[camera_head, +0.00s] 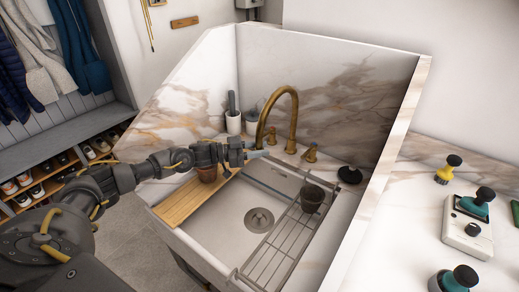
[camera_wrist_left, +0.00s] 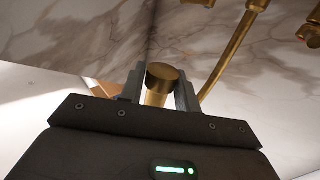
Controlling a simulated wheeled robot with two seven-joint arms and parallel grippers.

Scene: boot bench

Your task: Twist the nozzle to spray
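The gold faucet (camera_head: 294,112) arches up from the sink's back ledge and bends down toward the left. Its nozzle end (camera_head: 260,141) hangs just at my left gripper (camera_head: 262,154), which reaches in from the left over the sink. In the left wrist view, a round gold nozzle end (camera_wrist_left: 161,76) stands between the two fingers of my left gripper (camera_wrist_left: 160,92). The fingers sit close on both sides of it; I cannot tell whether both touch it. My right gripper is out of view.
The sink basin (camera_head: 231,219) has a wooden board (camera_head: 184,203) across its left and a wire rack (camera_head: 271,254) on its right. A brown pot (camera_head: 207,174) is under my left wrist; a dark pot (camera_head: 312,198) stands on the rack. A gold handle (camera_head: 310,153) is right of the faucet.

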